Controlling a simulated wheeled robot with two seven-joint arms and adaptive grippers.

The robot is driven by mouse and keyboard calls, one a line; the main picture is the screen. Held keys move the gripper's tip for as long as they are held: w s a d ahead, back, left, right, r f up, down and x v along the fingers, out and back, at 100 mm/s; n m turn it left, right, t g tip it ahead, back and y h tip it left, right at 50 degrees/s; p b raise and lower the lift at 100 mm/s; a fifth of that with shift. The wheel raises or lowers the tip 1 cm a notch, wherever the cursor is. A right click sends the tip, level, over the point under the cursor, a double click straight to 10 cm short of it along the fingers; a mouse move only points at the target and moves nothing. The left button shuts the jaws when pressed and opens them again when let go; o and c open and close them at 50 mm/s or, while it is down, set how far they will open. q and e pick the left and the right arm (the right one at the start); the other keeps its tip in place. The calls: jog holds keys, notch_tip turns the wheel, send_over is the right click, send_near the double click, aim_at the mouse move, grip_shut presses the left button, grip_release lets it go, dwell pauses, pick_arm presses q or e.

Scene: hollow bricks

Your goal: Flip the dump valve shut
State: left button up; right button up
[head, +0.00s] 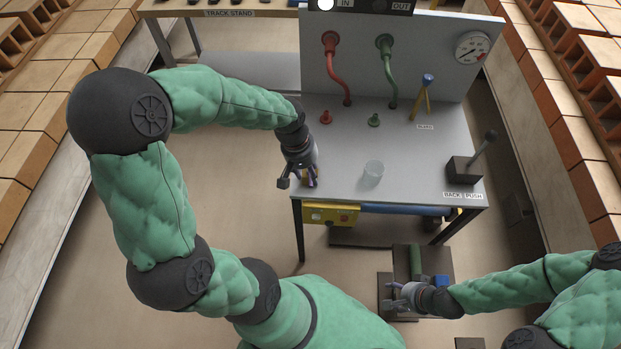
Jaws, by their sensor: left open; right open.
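No part in the head view is readably labelled as the dump valve, so I cannot tell for sure which one it is. My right gripper (392,298) is open, low in front of the bench.
A red bent pipe (335,70) and a green one (389,70) run down the back panel (360,85), with a gauge (472,47) at right. A clear cup (372,173) stands near the front. A yellow box (330,213) hangs under the front edge.

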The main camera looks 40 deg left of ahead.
aim_at(310, 180)
pick_arm(q)
jog(key=shift+w+d+f+b, duration=0.1)
jog(key=shift+f+b, duration=0.1)
jog(key=shift+f, duration=0.55)
jog(key=shift+w+d+f+b, duration=0.1)
jog(key=shift+f+b, duration=0.1)
jog(key=shift+f, duration=0.55)
grip_shut()
jog(key=shift+s+a+m+p, duration=0.15)
jog(key=shift+a+m+p, duration=0.05)
jog(key=shift+m+p, duration=0.45)
grip_release()
jog(key=shift+r, duration=0.1)
